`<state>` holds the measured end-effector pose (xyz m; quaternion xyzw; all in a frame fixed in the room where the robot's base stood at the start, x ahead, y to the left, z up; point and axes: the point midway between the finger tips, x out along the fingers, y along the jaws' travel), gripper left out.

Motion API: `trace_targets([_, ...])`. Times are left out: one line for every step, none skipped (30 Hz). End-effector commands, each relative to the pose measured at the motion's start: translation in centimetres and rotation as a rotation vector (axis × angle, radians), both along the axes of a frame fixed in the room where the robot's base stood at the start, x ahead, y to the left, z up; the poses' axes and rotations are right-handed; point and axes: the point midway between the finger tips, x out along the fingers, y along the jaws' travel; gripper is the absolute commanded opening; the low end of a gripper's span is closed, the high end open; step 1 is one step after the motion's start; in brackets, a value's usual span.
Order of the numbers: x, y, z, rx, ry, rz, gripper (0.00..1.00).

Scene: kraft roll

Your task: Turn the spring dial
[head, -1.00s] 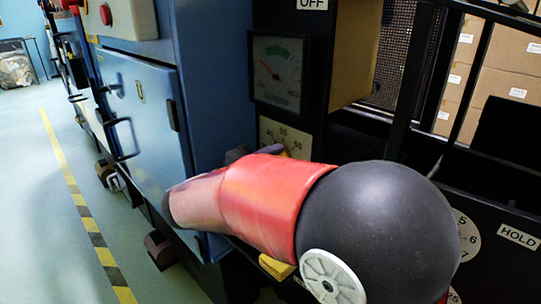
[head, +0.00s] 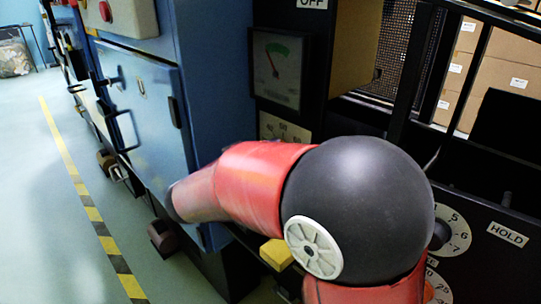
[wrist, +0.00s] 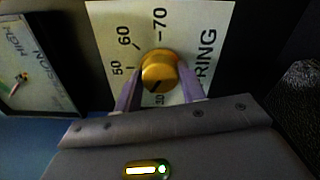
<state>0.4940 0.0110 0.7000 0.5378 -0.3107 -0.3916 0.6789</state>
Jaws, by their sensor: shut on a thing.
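The spring dial's golden knob (wrist: 160,66) stands on a white plate (wrist: 207,32) marked with numbers including 50, 60 and 70, and letters ending in "RING". My gripper (wrist: 159,84) has its two pale fingers on either side of the knob, closed on it. A dark pointer mark runs down-left on the knob's face, near a partly hidden number. In the head view only the top of the plate (head: 285,126) shows; my arm hides the knob and the fingers.
A gauge (head: 278,68) with a red needle and a green band sits above the plate. A blue cabinet (head: 148,130) stands at left. At right are a black panel with a white numbered dial (head: 453,231) and a HOLD label (head: 507,233).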

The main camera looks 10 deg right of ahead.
Motion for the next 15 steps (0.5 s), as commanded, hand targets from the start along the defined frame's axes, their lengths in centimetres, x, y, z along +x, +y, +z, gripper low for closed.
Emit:
trace_targets([0.10, -0.18, 0.17, -0.002, -0.004, -0.002, 0.18])
trace_targets([0.10, -0.18, 0.17, -0.002, -0.004, -0.002, 0.18])
trace_targets([0.10, -0.18, 0.17, -0.002, -0.004, -0.002, 0.18])
trace_targets([0.10, -0.18, 0.17, -0.002, -0.004, -0.002, 0.42])
trace_targets([0.10, -0.18, 0.17, -0.002, -0.004, -0.002, 0.46])
trace_targets([0.10, -0.19, 0.15, -0.002, -0.004, -0.002, 0.51])
trace_targets([0.10, -0.19, 0.13, -0.001, -0.004, -0.002, 0.55])
trace_targets([0.10, -0.18, 0.11, -0.001, -0.004, -0.002, 0.59])
trace_targets([0.08, -0.16, 0.09, -0.001, -0.003, -0.002, 0.62])
trace_targets([0.07, -0.14, 0.08, -0.001, -0.003, -0.001, 0.62])
trace_targets([0.07, -0.13, 0.07, 0.000, -0.002, -0.002, 0.62])
trace_targets([0.06, -0.11, 0.07, 0.000, -0.002, -0.002, 0.62])
trace_targets([0.05, -0.10, 0.06, 0.000, -0.002, -0.002, 0.62])
trace_targets([0.05, -0.10, 0.06, 0.000, -0.002, -0.001, 0.62])
trace_targets([0.05, -0.08, 0.05, 0.000, -0.002, -0.001, 0.62])
